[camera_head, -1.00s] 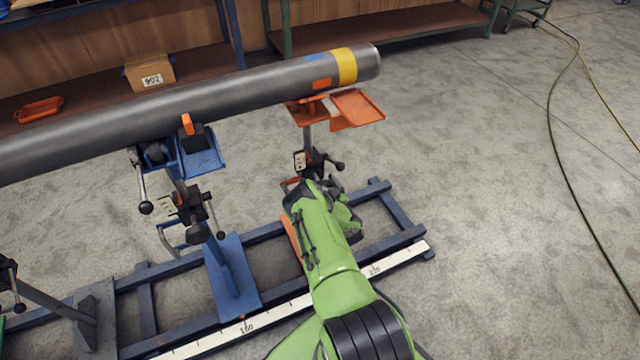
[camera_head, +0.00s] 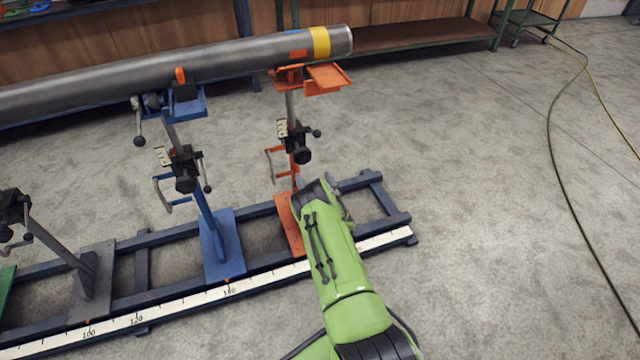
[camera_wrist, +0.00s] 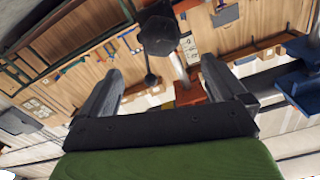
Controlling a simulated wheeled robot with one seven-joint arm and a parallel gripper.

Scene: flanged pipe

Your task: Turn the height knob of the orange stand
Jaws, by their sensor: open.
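The orange stand (camera_head: 290,222) stands at the right end of the rail frame. Its orange head (camera_head: 300,78) is under the end of the grey pipe. A black clamp block with a round black knob (camera_head: 302,156) and a small ball-ended lever is on its post. My gripper (camera_head: 328,184) is just below and right of the knob in the head view, apart from it. In the wrist view, my gripper (camera_wrist: 157,85) has its two fingers spread with nothing held. A dark knob (camera_wrist: 158,36) shows beyond the fingertips, between them and not touching.
The grey pipe (camera_head: 150,74) with a yellow band lies across the stands. A blue stand (camera_head: 222,245) is to the left, with a grey stand (camera_head: 92,280) farther left. A white scale (camera_head: 265,276) runs along the rail frame.

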